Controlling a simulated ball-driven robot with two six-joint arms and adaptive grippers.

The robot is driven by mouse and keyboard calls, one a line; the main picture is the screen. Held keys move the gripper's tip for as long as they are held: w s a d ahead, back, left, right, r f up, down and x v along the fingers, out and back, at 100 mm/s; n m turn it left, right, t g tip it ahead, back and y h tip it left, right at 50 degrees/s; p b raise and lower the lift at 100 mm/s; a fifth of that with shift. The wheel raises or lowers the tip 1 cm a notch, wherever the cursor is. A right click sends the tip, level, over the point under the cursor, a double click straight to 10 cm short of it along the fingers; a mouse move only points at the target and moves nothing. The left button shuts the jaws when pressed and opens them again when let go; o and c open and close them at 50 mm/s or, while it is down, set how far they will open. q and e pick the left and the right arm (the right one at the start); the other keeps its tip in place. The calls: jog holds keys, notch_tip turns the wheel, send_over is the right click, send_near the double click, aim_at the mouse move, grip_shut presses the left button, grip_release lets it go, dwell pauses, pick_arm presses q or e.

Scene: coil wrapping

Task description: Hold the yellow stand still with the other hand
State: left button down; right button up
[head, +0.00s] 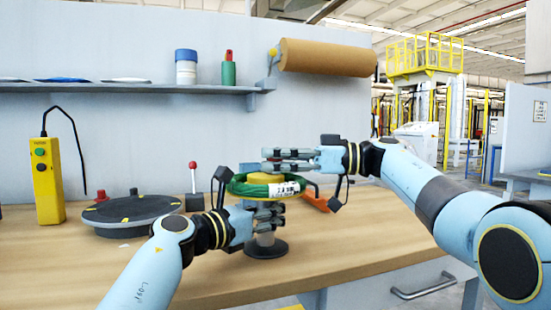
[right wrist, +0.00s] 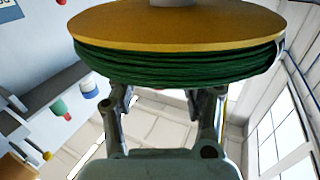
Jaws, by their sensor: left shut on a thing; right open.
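The yellow stand shows in the head view as a yellow hub (head: 260,180) inside a green coil (head: 262,190), over a round dark base (head: 265,249) on the bench. In the right wrist view, its yellow plate (right wrist: 180,25) bears the green coil (right wrist: 180,62); that view looks upside down. My left gripper (head: 272,215) is shut on the stand just under the coil; its fingers hide part of the post. My right gripper (head: 270,160) is open just above the coil, and its spread fingers (right wrist: 163,105) hold nothing. A white label (head: 284,189) is on the coil's front.
On the wooden bench (head: 150,275), a dark turntable (head: 138,212) and a yellow button box (head: 47,180) stand to the left. An orange tool (head: 315,200) lies right of the stand. A brown paper roll (head: 328,60) hangs by the shelf (head: 130,88). The bench front is clear.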

jog(key=shift+a, duration=0.2)
grip_shut()
dwell(0.4)
